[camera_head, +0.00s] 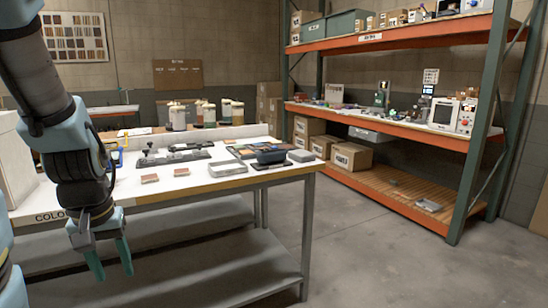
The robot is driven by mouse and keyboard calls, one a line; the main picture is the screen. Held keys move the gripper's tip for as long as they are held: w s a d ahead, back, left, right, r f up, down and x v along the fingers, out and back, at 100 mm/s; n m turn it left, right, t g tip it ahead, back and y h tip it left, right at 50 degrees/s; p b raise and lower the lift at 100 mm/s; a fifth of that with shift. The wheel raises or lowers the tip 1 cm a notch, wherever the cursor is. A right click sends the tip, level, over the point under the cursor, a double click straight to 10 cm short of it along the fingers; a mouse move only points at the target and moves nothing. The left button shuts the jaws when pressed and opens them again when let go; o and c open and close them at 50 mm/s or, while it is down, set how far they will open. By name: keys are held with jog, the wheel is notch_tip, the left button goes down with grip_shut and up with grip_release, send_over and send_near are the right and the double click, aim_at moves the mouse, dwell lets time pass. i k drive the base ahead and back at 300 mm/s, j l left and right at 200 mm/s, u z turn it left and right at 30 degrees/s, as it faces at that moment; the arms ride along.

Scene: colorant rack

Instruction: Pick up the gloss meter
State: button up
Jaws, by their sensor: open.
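A small dark blue box-shaped device (271,157), which looks like the gloss meter, sits near the right end of the white worktable (210,178). A flat dark plate shows under or just in front of it. It is small in view, so its details are unclear. My gripper (110,270) hangs at the lower left, in front of the table's front edge, with its green fingers pointing down. The fingers are apart with nothing between them. The gripper is well to the left of the device and nearer the camera.
Two reddish tiles (149,178) lie nearer the front edge. Several jars (209,115) stand at the back. An orange shelf rack (400,130) stands right, across open floor.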

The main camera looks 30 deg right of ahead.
aim_at(269, 156)
jog(key=l+u, duration=0.1)
jog(key=u, duration=0.45)
jog(key=i+l+u, duration=0.15)
jog(key=l+u, duration=0.2)
jog(key=l, duration=0.25)
jog(key=l+u, duration=0.35)
jog(key=l, duration=0.85)
jog(key=k+l, duration=0.15)
jog(key=l, duration=1)
jog(key=k+u, duration=0.05)
